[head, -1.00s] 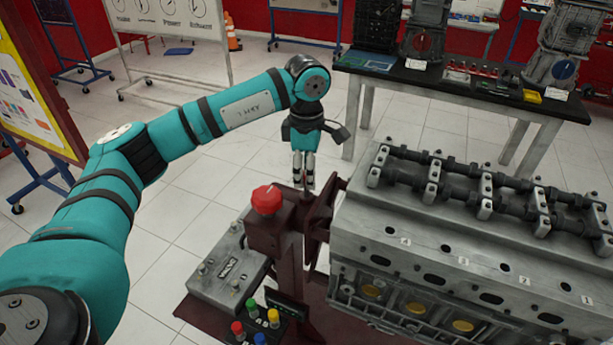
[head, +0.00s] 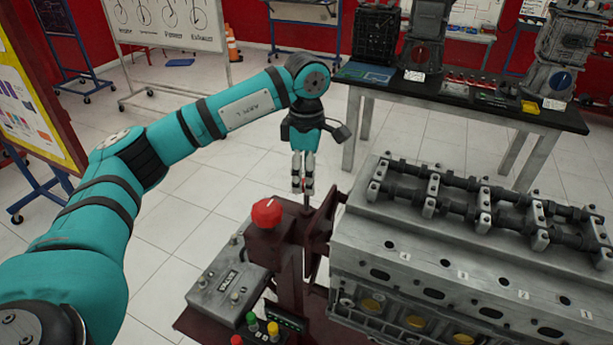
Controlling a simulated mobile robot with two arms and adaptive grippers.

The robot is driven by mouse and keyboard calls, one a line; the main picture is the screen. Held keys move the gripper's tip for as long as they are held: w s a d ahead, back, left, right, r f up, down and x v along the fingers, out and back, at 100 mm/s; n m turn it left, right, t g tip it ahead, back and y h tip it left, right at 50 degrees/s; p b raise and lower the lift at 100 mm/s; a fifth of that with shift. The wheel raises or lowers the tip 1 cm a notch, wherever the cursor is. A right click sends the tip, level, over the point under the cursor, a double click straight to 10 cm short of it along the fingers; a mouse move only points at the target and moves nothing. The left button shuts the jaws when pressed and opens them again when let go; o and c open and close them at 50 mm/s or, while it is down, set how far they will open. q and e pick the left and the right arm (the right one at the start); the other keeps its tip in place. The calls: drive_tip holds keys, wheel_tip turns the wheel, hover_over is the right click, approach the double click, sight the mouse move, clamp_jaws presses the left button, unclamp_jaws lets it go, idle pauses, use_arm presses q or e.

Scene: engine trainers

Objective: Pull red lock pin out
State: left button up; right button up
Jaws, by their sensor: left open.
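A round red knob (head: 267,213) sits on top of the dark red engine stand post. A thin dark upright rod (head: 307,203) with a small reddish part near its top stands to the right of the knob, beside the engine. I cannot tell for certain which of these is the lock pin. My left gripper (head: 302,189) points straight down, with its fingertips around or just in front of the rod's top. It is open with a narrow gap; contact cannot be made out. My right gripper is not in view.
The grey engine block (head: 470,250) with its camshafts fills the right. A grey box (head: 228,283) and coloured buttons (head: 262,325) sit low by the post. A black-topped table (head: 470,103) stands behind. Free floor lies left of the stand.

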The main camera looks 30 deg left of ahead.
use_arm(q)
wheel_tip(320, 180, up, 11)
idle(0.3)
idle(0.5)
